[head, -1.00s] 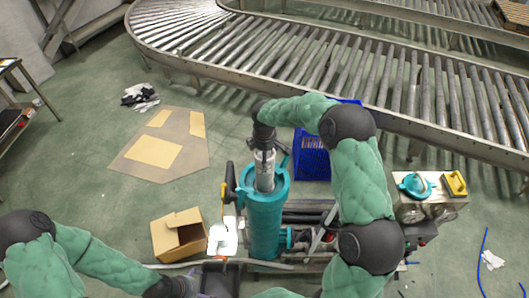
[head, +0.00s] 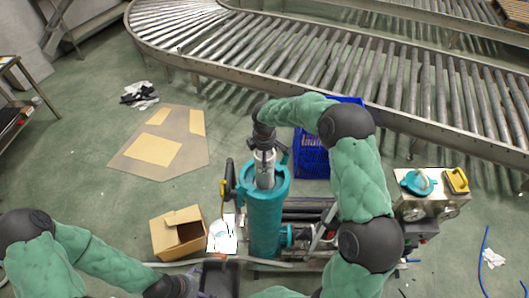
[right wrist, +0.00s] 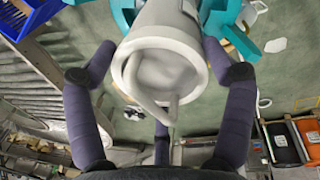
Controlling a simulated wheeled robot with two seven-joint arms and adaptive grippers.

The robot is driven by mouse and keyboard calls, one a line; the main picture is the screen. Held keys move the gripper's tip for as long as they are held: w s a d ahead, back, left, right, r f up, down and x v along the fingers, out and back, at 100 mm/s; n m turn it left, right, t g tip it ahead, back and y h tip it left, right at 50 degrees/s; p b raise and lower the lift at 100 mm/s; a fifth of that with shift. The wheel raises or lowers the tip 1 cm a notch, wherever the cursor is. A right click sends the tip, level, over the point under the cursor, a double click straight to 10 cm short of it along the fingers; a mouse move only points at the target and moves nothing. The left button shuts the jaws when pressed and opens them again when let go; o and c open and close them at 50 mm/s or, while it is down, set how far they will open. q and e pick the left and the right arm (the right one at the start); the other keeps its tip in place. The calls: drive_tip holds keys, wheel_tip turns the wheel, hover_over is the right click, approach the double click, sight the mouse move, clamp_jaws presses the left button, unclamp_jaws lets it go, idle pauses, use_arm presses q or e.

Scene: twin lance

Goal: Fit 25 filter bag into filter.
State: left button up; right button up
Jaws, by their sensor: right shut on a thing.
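The filter is an upright teal cylinder (head: 265,225) with an open top, at the centre of the head view. The filter bag is a pale grey cylinder (head: 264,170) standing upright in the filter's mouth, its upper part above the rim. How deep it reaches is hidden. My right gripper (head: 264,148) is above the filter, shut on the bag's top. In the right wrist view its fingers (right wrist: 160,95) surround the bag's pale ring and handle (right wrist: 150,100), with teal parts of the filter (right wrist: 245,45) behind. My left gripper (head: 190,290) is low at the bottom edge, partly cut off; its jaws are unclear.
A blue crate (head: 312,165) stands behind the filter. An open cardboard box (head: 178,233) and a white sheet (head: 222,245) lie left of it. A cart at right carries a teal lid (head: 418,182) and a yellow item (head: 457,180). A roller conveyor (head: 400,85) spans the back.

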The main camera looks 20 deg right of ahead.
sight(264, 177)
drive_tip(key=shift+f+b, duration=5.65)
drive_tip(key=shift+f, duration=2.65)
